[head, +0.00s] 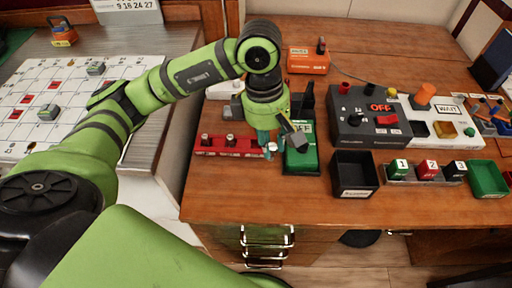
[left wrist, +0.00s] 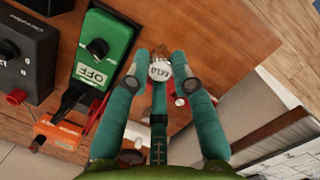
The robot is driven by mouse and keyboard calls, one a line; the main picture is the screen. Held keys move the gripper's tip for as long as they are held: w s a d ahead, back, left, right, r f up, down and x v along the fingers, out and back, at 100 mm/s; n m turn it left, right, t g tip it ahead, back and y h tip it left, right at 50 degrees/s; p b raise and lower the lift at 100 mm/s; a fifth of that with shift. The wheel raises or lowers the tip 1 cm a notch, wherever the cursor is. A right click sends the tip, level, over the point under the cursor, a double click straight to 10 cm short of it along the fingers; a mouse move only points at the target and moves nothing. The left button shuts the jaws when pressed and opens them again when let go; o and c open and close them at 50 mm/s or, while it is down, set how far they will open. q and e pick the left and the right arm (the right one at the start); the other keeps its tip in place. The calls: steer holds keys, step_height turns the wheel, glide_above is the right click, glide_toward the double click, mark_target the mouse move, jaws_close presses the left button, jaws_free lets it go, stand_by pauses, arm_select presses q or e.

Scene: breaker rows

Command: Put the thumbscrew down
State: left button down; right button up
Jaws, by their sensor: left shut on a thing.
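In the head view, the left gripper (head: 270,143) points down at the right end of a red rack (head: 215,150), beside a green switch box (head: 301,162). The fingers and arm hide most of the thumbscrew there. Whether its lower end touches the rack cannot be told. Several metal knobs, one of them a knob (head: 230,140), stand on the rack. My right gripper is in neither view.
The green box, with a black knob and an OFF label, is close by. A black open bin (head: 354,175), a dark control box (head: 368,120), numbered blocks (head: 427,169) and a green tray (head: 487,180) lie to the right. An orange box (head: 308,61) is behind. Bare wood shows in front.

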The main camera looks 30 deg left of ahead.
arm_select(q)
steer(key=shift+s+d+n, duration=0.1)
steer(key=shift+d+n, duration=0.05)
steer(key=shift+n, duration=1.75)
steer(key=shift+d+n+t, duration=0.15)
steer(key=shift+n+t, duration=0.15)
steer(key=shift+n, duration=0.3)
steer(key=w+a+f+n, duration=0.1)
steer(key=p, duration=0.2)
glide_above(254, 148)
step_height(254, 148, down, 6)
step_height(254, 148, down, 4)
steer(key=shift+d+r+p, duration=0.1)
steer(key=shift+p, duration=0.4)
steer(key=shift+f, duration=0.35)
steer(key=c, duration=1.1)
jaws_free()
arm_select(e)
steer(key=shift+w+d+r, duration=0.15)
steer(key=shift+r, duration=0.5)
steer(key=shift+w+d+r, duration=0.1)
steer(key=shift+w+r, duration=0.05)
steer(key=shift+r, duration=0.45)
arm_select(q)
steer(key=shift+o, duration=0.2)
